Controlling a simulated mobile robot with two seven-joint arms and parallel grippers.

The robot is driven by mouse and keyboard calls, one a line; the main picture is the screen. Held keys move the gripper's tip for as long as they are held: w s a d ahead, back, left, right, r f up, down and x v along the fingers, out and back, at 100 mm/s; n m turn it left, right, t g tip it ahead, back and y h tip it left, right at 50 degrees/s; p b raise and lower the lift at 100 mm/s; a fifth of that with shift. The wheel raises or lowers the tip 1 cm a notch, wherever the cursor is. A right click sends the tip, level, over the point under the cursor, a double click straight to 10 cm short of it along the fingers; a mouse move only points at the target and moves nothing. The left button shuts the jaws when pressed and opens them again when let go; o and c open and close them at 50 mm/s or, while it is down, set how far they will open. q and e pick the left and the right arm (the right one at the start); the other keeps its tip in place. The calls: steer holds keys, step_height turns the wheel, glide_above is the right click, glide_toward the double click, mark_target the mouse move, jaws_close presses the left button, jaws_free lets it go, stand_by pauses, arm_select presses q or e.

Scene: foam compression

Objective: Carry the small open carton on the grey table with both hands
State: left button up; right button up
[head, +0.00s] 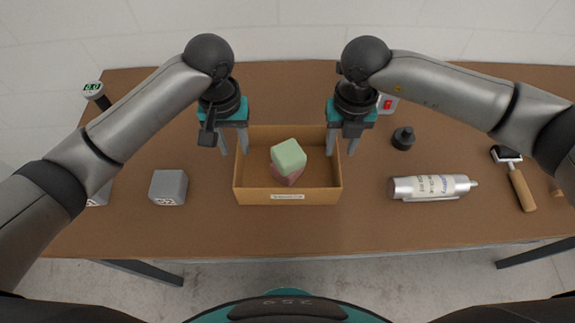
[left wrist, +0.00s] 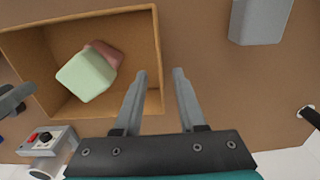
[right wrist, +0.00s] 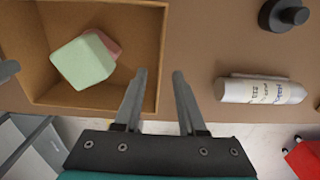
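The small open carton (head: 238,185) is a brown box with a white label on its front, standing on a table whose top (head: 300,228) looks brown. A pale green block (head: 288,156) lies tilted on a reddish block (head: 287,180) inside it. My left gripper (head: 233,152) is open at the carton's left wall, with the rim between its fingers in the left wrist view (left wrist: 162,72). My right gripper (head: 342,152) is open at the right wall, with the rim between its fingers in the right wrist view (right wrist: 162,74). I cannot tell whether the fingers touch the walls.
A grey block (head: 168,187) stands left of the carton. To the right are a silver bottle lying down (head: 432,187), a small black object (head: 403,138), and a wooden-handled roller (head: 520,185). A box with a red switch (head: 387,103) stands behind. The table in front of the carton is clear.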

mark_target(333, 173)
arm_select(q)
step_height(333, 173, down, 7)
arm_select(e)
step_height(333, 173, down, 7)
arm_select(q)
jaws_close()
arm_select(e)
jaws_close()
stand_by(1.1)
